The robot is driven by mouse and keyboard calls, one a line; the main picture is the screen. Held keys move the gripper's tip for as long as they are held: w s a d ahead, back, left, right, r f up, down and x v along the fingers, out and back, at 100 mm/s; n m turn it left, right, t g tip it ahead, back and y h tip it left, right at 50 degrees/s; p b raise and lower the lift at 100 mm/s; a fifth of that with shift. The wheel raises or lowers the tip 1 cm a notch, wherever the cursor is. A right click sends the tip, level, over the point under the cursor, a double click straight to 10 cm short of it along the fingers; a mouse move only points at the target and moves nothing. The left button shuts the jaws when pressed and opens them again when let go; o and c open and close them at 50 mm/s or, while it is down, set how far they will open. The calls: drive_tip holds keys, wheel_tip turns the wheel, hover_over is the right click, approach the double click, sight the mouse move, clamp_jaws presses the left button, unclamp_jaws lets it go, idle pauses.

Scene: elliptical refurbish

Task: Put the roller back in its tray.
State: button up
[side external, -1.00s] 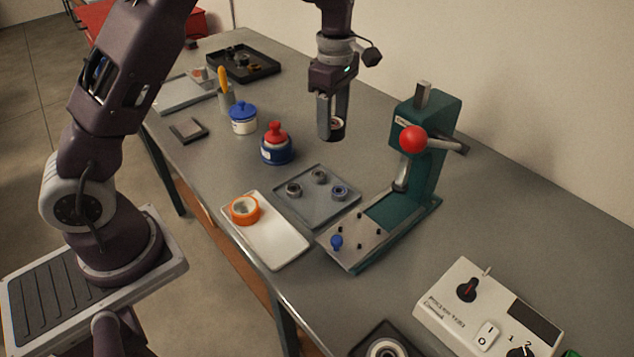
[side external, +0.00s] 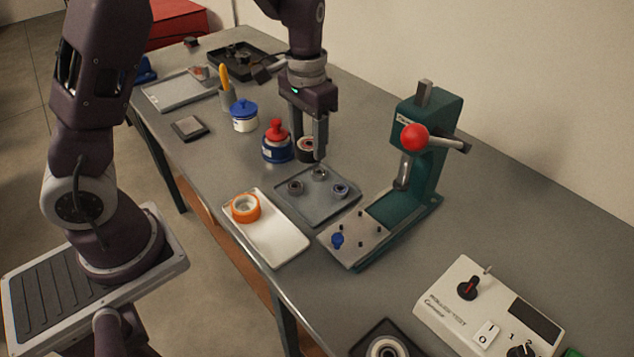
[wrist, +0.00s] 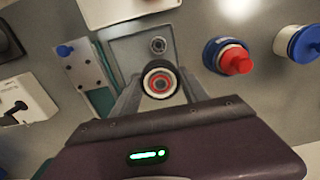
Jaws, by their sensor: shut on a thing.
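The wrist view shows this roller (wrist: 160,82) between the two fingers (wrist: 159,90). It appears just behind the far edge of the grey tray (side external: 291,211); its height above the table is hard to judge. The grey tray holds three small metal bearings. In the wrist view the roller and fingers hide part of this tray (wrist: 126,54). An orange roller (side external: 245,208) sits on a white tray (side external: 281,243) at the near left.
A blue pot with a red top (side external: 277,143) stands close left of my gripper. A green press (side external: 421,160) with a red-knobbed lever stands right. A dark tray (side external: 362,343) with a ring-shaped part and a control box (side external: 480,310) are nearer. A white blue-lidded pot (side external: 244,117) stands farther left.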

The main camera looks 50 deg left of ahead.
drive_tip(key=s+f, duration=0.1)
drive_tip(key=s, duration=0.1)
drive_tip(key=s+f, duration=0.1)
drive_tip(key=shift+d+f, duration=0.25)
drive_tip(key=shift+f, duration=0.1)
drive_tip(key=s+d+r+m, duration=0.2)
drive_tip(key=s+d+m, duration=0.1)
drive_tip(key=s+d, duration=0.55)
drive_tip(key=shift+s+a+f, duration=0.2)
drive_tip(key=shift+s+f, duration=0.1)
drive_tip(key=shift+f, duration=0.8)
drive_tip(key=shift+s+a+f, duration=0.2)
drive_tip(key=shift+s+f, duration=0.05)
drive_tip(key=shift+f, duration=0.8)
drive_tip(key=shift+s+a+f, duration=0.2)
drive_tip(key=shift+s+f, duration=0.1)
drive_tip(key=shift+f, duration=0.8)
drive_tip(key=shift+f, duration=0.55)
drive_tip(key=o, duration=1.6)
